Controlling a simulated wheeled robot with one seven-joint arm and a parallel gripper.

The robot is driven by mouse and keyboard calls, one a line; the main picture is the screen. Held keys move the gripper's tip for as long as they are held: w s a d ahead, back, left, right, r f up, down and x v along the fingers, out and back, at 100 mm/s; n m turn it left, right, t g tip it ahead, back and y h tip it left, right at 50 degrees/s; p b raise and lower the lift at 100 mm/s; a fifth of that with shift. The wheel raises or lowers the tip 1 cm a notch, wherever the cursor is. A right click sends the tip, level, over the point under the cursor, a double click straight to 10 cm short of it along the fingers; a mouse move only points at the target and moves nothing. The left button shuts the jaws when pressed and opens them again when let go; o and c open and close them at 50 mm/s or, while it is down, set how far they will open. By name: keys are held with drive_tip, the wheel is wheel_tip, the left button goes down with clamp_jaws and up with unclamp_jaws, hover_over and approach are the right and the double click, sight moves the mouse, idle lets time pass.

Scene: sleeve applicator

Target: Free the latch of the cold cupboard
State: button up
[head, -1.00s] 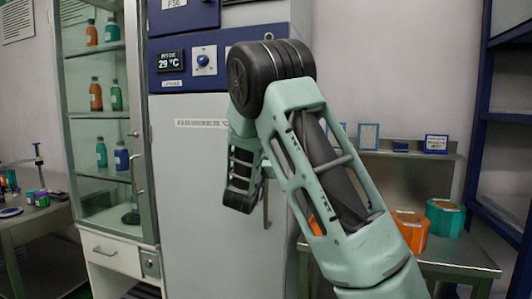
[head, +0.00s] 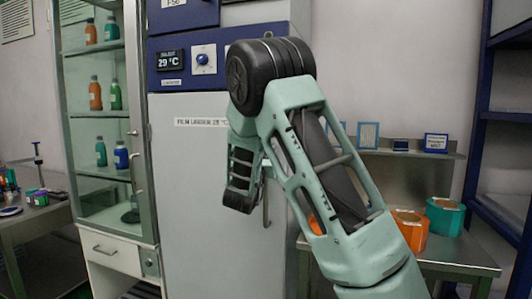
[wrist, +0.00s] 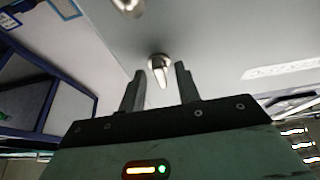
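The cold cupboard (head: 190,200) is a tall pale grey cabinet with a blue control panel, a display reading 29 °C and a label on its door. Its long upright handle (head: 266,208) shows partly beside my arm in the head view. In the wrist view, a small metal latch lever (wrist: 160,72) on a round base stands out from the pale door. My gripper (wrist: 160,78) is open, with one finger on each side of the lever. I cannot tell whether either finger touches it. A metal handle end (wrist: 130,6) shows at the top edge. My fingers are hidden in the head view.
A glass-fronted cabinet (head: 150,130) with bottles stands left of the cupboard. To the right, a metal bench (head: 450,255) holds an orange container (head: 410,228) and a teal one (head: 445,217). Blue shelving (head: 500,115) stands at the far right.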

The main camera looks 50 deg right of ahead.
drive_tip(key=b+v, duration=0.4)
drive_tip(key=v, duration=1.3)
drive_tip(key=shift+a, duration=0.1)
